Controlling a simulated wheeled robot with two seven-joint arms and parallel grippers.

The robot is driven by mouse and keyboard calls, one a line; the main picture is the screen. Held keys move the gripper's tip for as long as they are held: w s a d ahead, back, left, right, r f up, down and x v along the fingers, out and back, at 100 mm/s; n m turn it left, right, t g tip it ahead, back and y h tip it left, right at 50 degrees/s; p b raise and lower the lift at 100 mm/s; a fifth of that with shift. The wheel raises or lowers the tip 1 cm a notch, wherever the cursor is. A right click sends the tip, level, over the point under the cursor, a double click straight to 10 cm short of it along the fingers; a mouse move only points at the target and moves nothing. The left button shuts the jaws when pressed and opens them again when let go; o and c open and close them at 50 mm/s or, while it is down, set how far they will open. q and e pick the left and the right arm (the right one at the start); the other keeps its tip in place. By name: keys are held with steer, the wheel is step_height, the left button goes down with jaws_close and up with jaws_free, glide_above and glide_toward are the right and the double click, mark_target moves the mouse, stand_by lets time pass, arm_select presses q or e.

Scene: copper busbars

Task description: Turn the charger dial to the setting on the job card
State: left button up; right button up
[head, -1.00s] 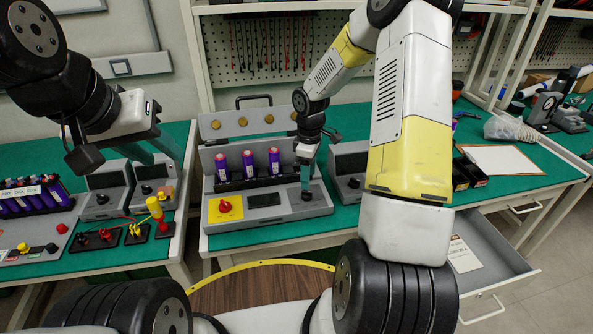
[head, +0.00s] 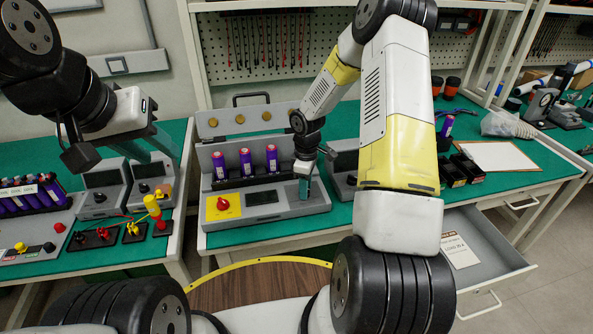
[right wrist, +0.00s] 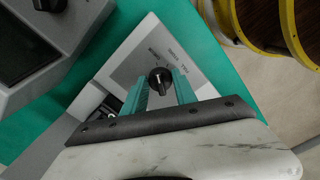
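The grey charger (head: 285,212) stands on the green bench with three purple cells in it, a display and a yellow panel with a red knob (head: 222,204). Its black dial (right wrist: 160,80) shows in the right wrist view, with a pale pointer mark and small printing around it. My right gripper (head: 304,193) is over the dial; its teal fingers (right wrist: 160,90) stand on either side of it with gaps visible. A card with print (head: 458,251) lies in the open drawer; its small text is not clearly readable. My left gripper (head: 124,165) is partly hidden above the left bench, its fingers apart.
Another grey unit (head: 343,170) stands right of the charger, partly behind my right arm. A white sheet (head: 495,156) lies on the bench at right, near black boxes. The open drawer (head: 500,243) juts out at lower right. Wired parts (head: 130,232) sit on the left bench.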

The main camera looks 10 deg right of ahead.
jaws_close()
steer(key=shift+m, duration=0.3)
steer(key=m, duration=0.3)
steer(key=shift+m, duration=0.3)
steer(key=shift+a+m, duration=0.1)
steer(key=shift+m, duration=1.7)
steer(key=o, duration=1)
jaws_free()
